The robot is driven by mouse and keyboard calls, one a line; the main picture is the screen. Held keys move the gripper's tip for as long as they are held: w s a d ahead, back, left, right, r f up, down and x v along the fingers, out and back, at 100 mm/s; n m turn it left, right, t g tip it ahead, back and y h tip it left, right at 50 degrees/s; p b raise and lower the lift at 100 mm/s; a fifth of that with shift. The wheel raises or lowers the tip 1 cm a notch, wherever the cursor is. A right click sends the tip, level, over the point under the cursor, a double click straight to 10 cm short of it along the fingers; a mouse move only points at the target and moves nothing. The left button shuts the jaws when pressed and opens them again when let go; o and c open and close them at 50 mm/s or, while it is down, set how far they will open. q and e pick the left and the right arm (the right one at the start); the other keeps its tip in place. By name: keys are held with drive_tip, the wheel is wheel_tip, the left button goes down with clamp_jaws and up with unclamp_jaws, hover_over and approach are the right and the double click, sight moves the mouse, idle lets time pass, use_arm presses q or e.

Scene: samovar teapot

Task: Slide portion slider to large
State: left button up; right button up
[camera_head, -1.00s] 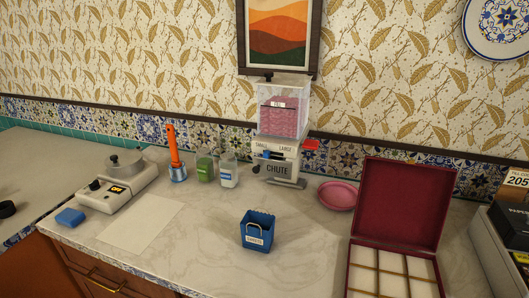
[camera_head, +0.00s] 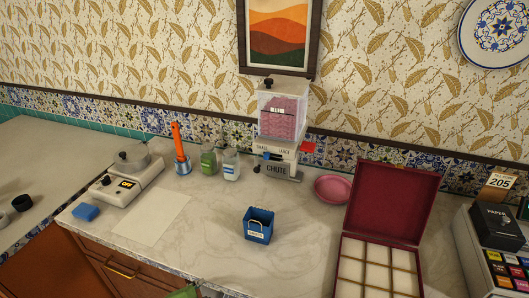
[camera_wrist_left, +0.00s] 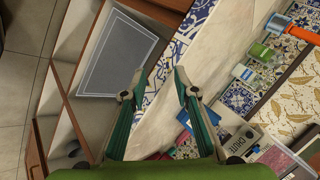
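The candy dispenser (camera_head: 281,125) stands against the back wall, with pink contents in its clear hopper. Its front carries SMALL on the left and LARGE on the right. A small blue slider knob (camera_head: 270,156) sits under the labels, nearer SMALL. Below it is a grey CHUTE plate (camera_head: 277,170). In the left wrist view the chute plate (camera_wrist_left: 232,143) shows at the lower right, beyond my fingers. My left gripper (camera_wrist_left: 159,72) is open and empty, apart from the dispenser; only a green part shows at the head view's bottom edge. My right gripper is not visible.
A blue bag (camera_head: 258,226) stands on the counter in front of the dispenser. A pink plate (camera_head: 333,188) and an open red box (camera_head: 391,205) are to the right. Jars (camera_head: 208,161) and an orange-handled tool (camera_head: 179,139) stand left. The counter's front edge runs below.

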use_arm(q)
drive_tip(key=w+r+m+t, duration=0.1)
drive_tip(key=w+r+m, duration=0.1)
drive_tip(key=w+d+r+m+t, duration=0.1)
drive_tip(key=w+r+m, duration=0.1)
drive_tip(key=w, duration=0.1)
drive_tip(key=w+d+r+m+t, duration=0.1)
drive_tip(key=w+r+m, duration=0.1)
drive_tip(key=shift+w+m, duration=0.35)
drive_tip(key=shift+m, duration=0.05)
drive_tip(key=w+d+r+m+t+h, duration=0.1)
drive_tip(key=w+d+r+m+t, duration=0.1)
drive_tip(key=w+r+m, duration=0.35)
drive_tip(key=m+t+h, duration=0.4)
drive_tip(key=m, duration=1)
approach(266, 157)
drive_tip(key=p+x, duration=0.2)
drive_tip(key=x, duration=0.7)
drive_tip(key=shift+r, duration=0.1)
clamp_jaws()
